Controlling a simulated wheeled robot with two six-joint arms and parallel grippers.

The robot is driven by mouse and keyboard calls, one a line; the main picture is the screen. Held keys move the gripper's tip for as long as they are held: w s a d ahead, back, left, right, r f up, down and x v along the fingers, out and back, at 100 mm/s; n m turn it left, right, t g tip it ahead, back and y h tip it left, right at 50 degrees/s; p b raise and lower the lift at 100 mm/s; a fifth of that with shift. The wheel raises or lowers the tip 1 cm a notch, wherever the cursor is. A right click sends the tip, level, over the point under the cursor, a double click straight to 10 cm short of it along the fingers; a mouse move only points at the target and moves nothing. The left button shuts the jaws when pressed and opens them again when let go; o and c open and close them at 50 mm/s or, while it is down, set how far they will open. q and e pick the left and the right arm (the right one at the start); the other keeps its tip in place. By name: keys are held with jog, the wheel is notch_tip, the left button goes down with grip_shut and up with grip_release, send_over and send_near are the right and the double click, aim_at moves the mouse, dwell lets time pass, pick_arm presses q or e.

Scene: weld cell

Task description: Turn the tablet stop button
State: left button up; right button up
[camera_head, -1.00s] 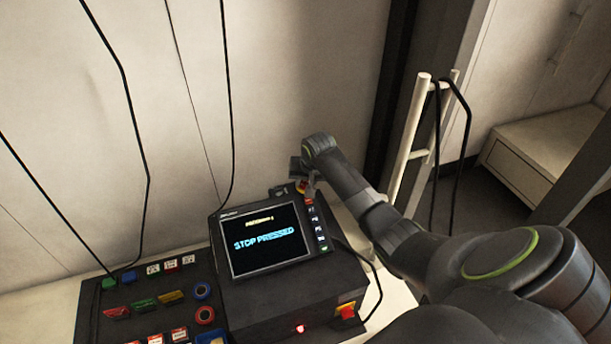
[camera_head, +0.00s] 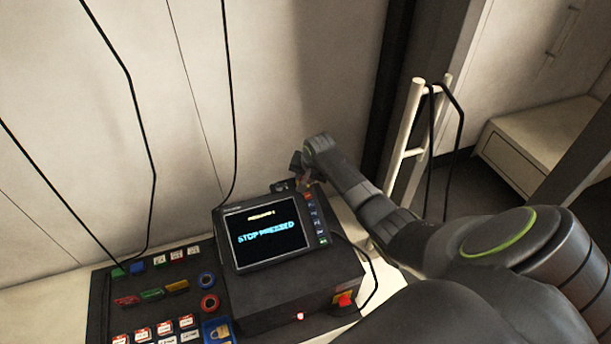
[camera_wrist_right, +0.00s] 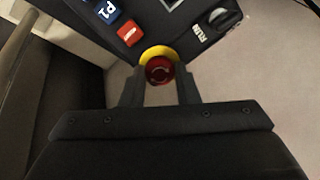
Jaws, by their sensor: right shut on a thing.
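The tablet (camera_head: 266,236) stands on a dark box, and its screen reads "STOP PRESSED". Its stop button (camera_wrist_right: 159,70) is red with a yellow ring and shows in the right wrist view between my gripper's fingers. My right gripper (camera_wrist_right: 160,90) is shut on the stop button, one finger on each side. In the head view my right gripper (camera_head: 301,180) is at the tablet's top right corner and mostly hides the button there. My left gripper is not in view.
A black selector knob marked RUN (camera_wrist_right: 222,20) is close to the stop button. A button panel (camera_head: 100,300) with coloured buttons lies left of the tablet. Another red button (camera_head: 345,299) sits on the dark box. Cables hang along the wall.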

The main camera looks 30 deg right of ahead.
jog(key=o, duration=1)
jog(key=p+v, duration=0.2)
jog(key=v, duration=1.5)
jog(key=shift+r+p, duration=0.2)
jog(key=shift+p, duration=0.15)
